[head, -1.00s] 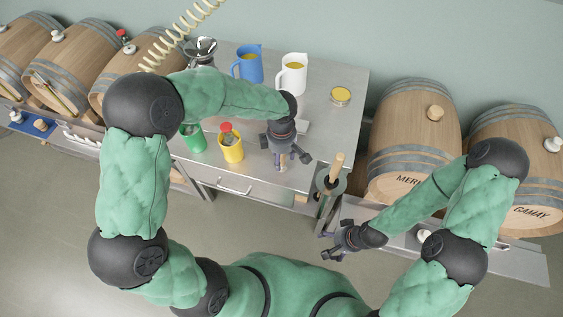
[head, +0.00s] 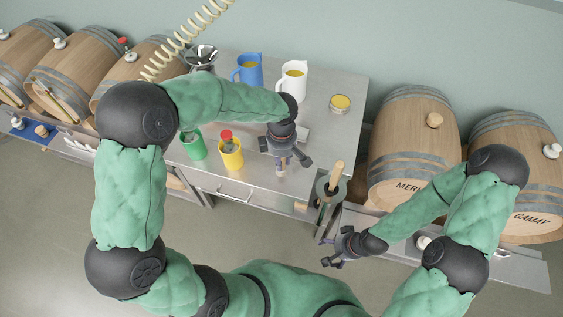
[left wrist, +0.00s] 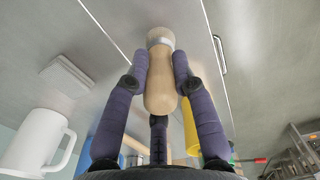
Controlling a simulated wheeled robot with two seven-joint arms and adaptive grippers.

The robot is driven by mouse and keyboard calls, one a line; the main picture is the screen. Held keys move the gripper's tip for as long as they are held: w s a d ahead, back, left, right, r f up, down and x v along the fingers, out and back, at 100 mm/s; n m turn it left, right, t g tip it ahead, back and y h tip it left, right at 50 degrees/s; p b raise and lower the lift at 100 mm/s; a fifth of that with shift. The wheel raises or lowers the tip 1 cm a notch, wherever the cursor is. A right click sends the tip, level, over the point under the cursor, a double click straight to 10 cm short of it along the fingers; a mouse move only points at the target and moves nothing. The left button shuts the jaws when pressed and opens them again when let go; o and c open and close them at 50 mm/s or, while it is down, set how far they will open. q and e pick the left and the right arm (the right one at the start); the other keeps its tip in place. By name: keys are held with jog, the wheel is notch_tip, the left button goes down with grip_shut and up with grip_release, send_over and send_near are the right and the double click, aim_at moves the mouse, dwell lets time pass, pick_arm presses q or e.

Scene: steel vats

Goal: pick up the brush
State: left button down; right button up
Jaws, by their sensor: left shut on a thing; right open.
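The brush (left wrist: 160,90) has a pale wooden handle and a light band near its far end. In the left wrist view it stands between the purple fingers. My left gripper (head: 285,163) is shut on it, over the front part of the steel table (head: 318,130). In the head view the fingers hide most of the brush, and I cannot tell whether it touches the table. My right gripper (head: 332,250) is open and empty, in front of the right barrels and clear of the table.
A yellow cup (head: 230,158) and a green cup (head: 194,148) stand left of my left gripper. Blue (head: 248,70) and white (head: 292,82) jugs and a tin (head: 340,104) stand behind. A holder with a wooden-handled tool (head: 335,178) is at the table's right corner.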

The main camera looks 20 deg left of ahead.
pick_arm(q)
jog(key=s+d+r+p, duration=0.1)
jog(key=s+d+r, duration=0.5)
jog(key=s+r, duration=0.5)
jog(key=shift+s+d+p, duration=0.3)
jog(key=shift+s+p, duration=0.1)
jog(key=shift+s, duration=0.25)
pick_arm(e)
jog(key=shift+r, duration=0.95)
pick_arm(q)
jog(key=shift+w, duration=0.1)
dwell(0.5)
